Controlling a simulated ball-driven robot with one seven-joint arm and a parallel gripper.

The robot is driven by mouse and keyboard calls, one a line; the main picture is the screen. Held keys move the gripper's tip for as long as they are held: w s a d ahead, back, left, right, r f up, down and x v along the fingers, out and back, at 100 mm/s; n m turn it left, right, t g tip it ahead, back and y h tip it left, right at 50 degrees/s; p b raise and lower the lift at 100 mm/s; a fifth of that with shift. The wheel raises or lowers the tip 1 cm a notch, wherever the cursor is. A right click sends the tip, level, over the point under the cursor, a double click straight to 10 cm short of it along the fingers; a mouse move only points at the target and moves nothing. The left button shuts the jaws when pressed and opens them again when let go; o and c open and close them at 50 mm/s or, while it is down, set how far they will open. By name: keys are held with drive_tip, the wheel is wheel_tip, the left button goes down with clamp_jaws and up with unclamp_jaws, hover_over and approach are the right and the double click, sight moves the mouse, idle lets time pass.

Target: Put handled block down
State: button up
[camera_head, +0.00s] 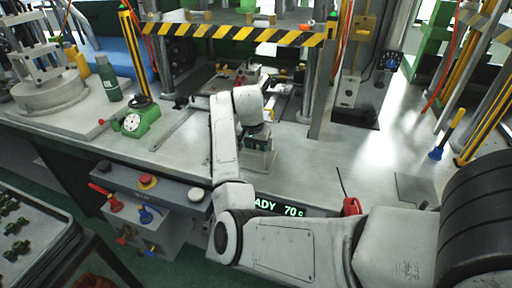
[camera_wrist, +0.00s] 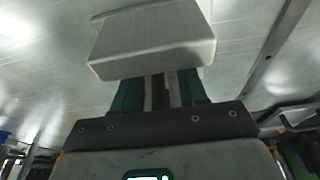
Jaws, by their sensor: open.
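The handled block (camera_head: 262,160) is a pale grey metal block. In the head view it rests on the bench top near the front edge, just below the end of my arm. In the wrist view the block (camera_wrist: 152,50) lies right ahead of the fingers. My gripper (camera_wrist: 160,92) is open, its two teal fingers on either side of a narrow grey upright piece that looks like the handle. I cannot tell whether a finger touches it. In the head view my gripper (camera_head: 257,135) is partly hidden by my own arm.
The grey bench (camera_head: 300,165) is clear right of the block. A striped bar (camera_head: 235,33) crosses the press above. A red oil can (camera_head: 351,206) stands by the front edge.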

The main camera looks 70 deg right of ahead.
drive_tip(key=shift+r, duration=0.1)
drive_tip(key=v, duration=1.2)
